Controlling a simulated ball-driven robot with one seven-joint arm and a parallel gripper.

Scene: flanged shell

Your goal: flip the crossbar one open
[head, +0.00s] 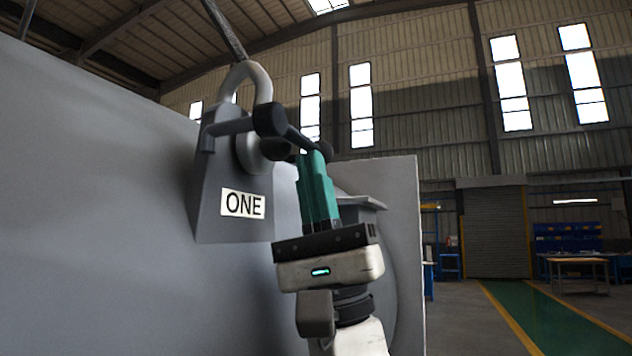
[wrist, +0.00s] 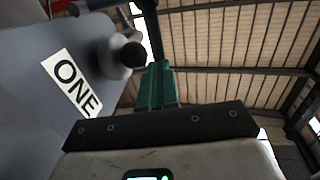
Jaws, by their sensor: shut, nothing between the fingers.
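The latch unit labelled ONE (head: 207,215) stands on the grey panel, left of centre in the head view. A dark crossbar (head: 292,133) with rounded ends sticks out from its round hub, below a pale ring-shaped loop (head: 258,78). The ONE label also shows in the wrist view (wrist: 72,84), at the left. My gripper (head: 313,158) has teal fingers, shut and empty, pointing up. Its fingertips are close to the crossbar's right end in the head view. In the wrist view the crossbar (wrist: 150,25) runs up from behind the fingertips. I cannot tell if they touch.
The large grey panel (head: 90,200) fills the left side. A grey ledge (head: 362,203) juts out behind my gripper. The open hall lies to the right, with a green floor lane (head: 545,318), a table (head: 578,262) and a shutter door (head: 494,232) far off.

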